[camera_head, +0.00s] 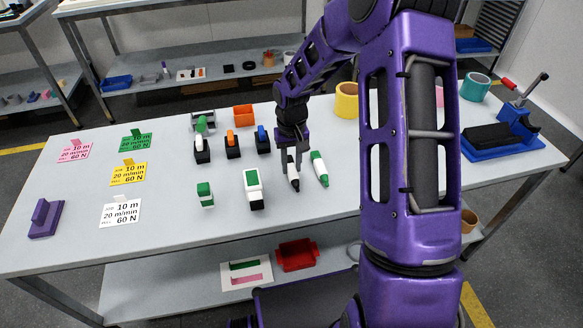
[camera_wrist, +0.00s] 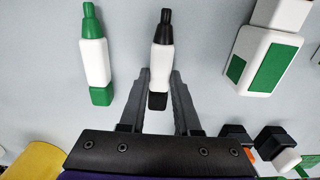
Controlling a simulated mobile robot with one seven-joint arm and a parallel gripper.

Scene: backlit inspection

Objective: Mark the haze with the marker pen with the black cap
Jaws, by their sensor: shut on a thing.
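The marker pen with black ends and a white body (camera_head: 293,178) is on or just above the table, left of a similar green-ended marker (camera_head: 319,169). My gripper (camera_head: 288,157) points down over the black-ended pen and is shut on it. In the wrist view the black-ended pen (camera_wrist: 162,58) lies between my fingers (camera_wrist: 160,77), its narrow black end pointing away. The green-ended marker (camera_wrist: 94,60) lies apart to its left. I cannot tell whether the pen touches the table. I cannot make out any haze.
A white and green block (camera_head: 253,184) and a smaller one (camera_head: 205,194) stand left of the pens. Holders with coloured tops (camera_head: 233,146) stand behind. Colour cards (camera_head: 121,212) lie at left, tape rolls (camera_head: 346,99) at the back. The front table strip is clear.

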